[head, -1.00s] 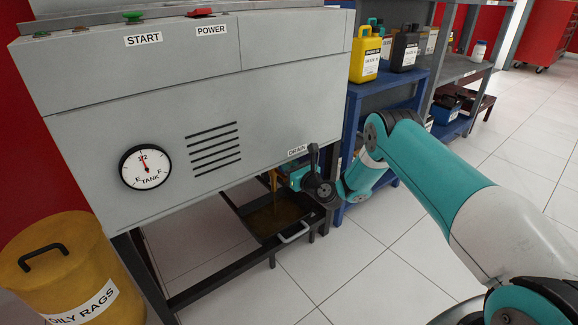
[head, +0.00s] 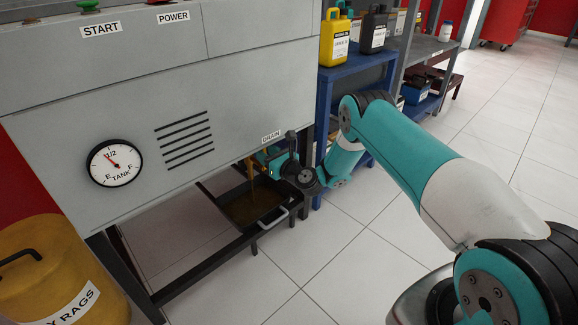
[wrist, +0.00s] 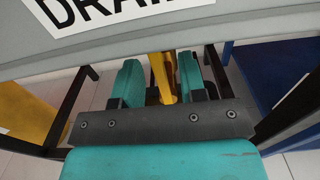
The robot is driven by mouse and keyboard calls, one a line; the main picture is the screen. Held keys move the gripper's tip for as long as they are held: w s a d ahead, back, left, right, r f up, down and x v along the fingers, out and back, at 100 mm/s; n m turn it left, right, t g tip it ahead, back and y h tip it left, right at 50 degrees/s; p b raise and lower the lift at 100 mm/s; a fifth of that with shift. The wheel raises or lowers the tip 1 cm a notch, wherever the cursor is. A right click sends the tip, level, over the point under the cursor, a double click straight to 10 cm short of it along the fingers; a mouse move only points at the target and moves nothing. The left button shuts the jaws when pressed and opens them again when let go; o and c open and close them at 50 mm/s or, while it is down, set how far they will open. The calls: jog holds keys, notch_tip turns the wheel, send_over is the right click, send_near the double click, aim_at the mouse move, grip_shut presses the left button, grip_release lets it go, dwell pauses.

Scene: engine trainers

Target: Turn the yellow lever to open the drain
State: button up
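The yellow lever (wrist: 163,76) shows in the wrist view below the DRAIN label (wrist: 105,8), between the fingers of my gripper (wrist: 161,82). The fingers stand apart on either side of it, with a gap visible at the left finger. In the head view my gripper (head: 272,158) is at the machine's lower right corner, by the DRAIN label, and my wrist hides most of the lever. A brown stream (head: 252,174) falls under the drain into a dark pan (head: 243,221) holding brown liquid. The tank gauge (head: 115,163) needle points a little left of 1/2.
The grey machine (head: 70,130) has START and POWER buttons on top. A blue shelf (head: 350,66) with bottles stands right of it, close to my arm. A yellow OILY RAGS bin (head: 45,250) stands at lower left. Tiled floor at right is clear.

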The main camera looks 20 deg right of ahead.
jog(key=p+v, duration=1.5)
jog(key=p, duration=0.8)
jog(key=shift+s, duration=0.35)
jog(key=shift+d+r, duration=0.1)
jog(key=shift+d, duration=0.05)
